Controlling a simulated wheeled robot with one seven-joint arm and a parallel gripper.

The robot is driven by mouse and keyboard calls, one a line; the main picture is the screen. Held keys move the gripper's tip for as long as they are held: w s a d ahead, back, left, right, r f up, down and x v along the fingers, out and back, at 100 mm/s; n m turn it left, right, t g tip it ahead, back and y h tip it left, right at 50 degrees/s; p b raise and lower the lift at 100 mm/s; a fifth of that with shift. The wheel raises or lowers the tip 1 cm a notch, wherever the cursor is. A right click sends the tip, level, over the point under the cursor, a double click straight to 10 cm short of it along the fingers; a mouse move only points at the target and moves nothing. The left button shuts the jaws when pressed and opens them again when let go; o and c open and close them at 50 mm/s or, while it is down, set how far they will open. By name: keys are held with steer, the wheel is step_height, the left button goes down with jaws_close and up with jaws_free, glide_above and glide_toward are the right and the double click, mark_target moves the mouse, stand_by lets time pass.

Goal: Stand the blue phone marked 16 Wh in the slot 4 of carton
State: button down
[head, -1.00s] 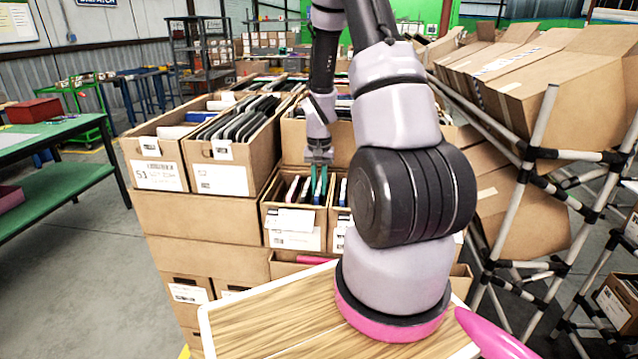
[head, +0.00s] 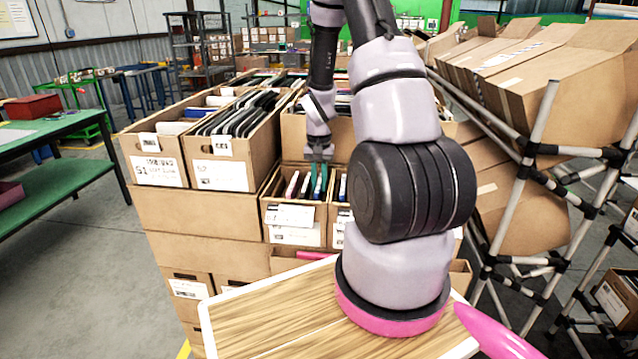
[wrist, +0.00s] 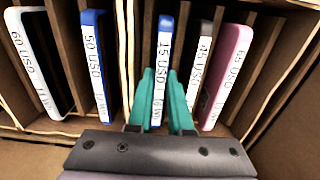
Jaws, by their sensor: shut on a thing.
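The blue phone marked 16 Wh (wrist: 163,55) stands on edge among the cardboard dividers in the wrist view, and its edge label also reads 15 USD. My gripper (wrist: 166,88), with teal fingers, is shut on its near end. In the head view my gripper (head: 318,182) reaches down into the small front carton (head: 294,236). The phone's lower part is hidden between the dividers. I cannot read which slot number it is in.
In the wrist view, a white-edged 45 USD phone (wrist: 199,75) and a pink 65 USD phone (wrist: 226,75) stand close right. A blue 50 USD phone (wrist: 97,65) and a white 60 USD phone (wrist: 35,60) stand left. Larger full cartons (head: 225,175) stand at left.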

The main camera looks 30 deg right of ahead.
stand_by(0.3)
steer(key=c, duration=0.8)
jaws_free()
steer(key=shift+o, duration=0.2)
step_height(320, 180, up, 20)
steer(key=shift+a, duration=0.1)
steer(key=s+a+r+n+t+y, duration=0.1)
steer(key=s+a+r+t, duration=0.2)
steer(key=s+a+r, duration=0.3)
steer(key=s+a+r+n+t+y, duration=0.1)
steer(key=s+a+r+t, duration=0.3)
steer(key=s+a+r, duration=0.3)
steer(key=s+r, duration=0.4)
steer(key=s, duration=0.2)
steer(key=shift+r+n, duration=0.25)
steer(key=shift+n, duration=0.05)
